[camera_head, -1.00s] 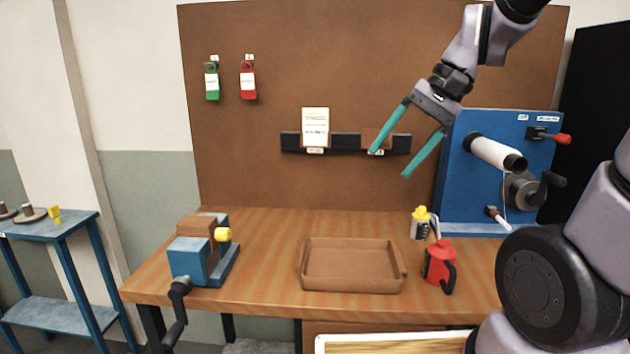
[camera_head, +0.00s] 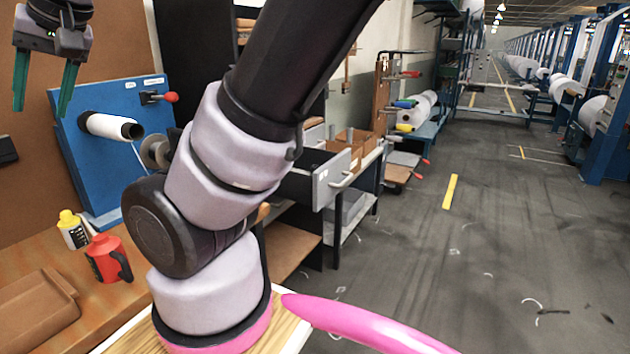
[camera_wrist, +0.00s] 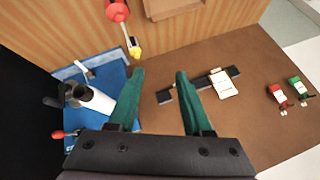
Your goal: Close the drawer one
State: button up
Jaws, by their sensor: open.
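A grey drawer (camera_head: 332,180) with a bar handle (camera_head: 341,179) sticks out of a shelf unit right of my arm in the head view. It stands pulled out, and a label on its front is too small to read surely. My arm hides part of the unit to its left. My gripper (camera_head: 43,90) has teal fingers, is open and empty, and hangs high at the upper left, far from the drawer. In the wrist view my gripper (camera_wrist: 158,95) is spread over the workbench and board, with nothing between the fingers.
The workbench holds a brown tray (camera_head: 35,312), a red can (camera_head: 104,258) and a yellow-topped bottle (camera_head: 72,230). A blue panel with a white roll (camera_head: 108,126) stands behind. Racks with spools (camera_head: 420,108) stand beyond the drawer. Floor (camera_head: 430,260) to the right is open.

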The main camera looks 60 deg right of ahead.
aim_at(315, 191)
jog(key=z, duration=2.25)
jog(key=i+j+u, duration=0.1)
jog(key=u, duration=0.2)
jog(key=i+l, duration=0.05)
jog(key=i, duration=0.05)
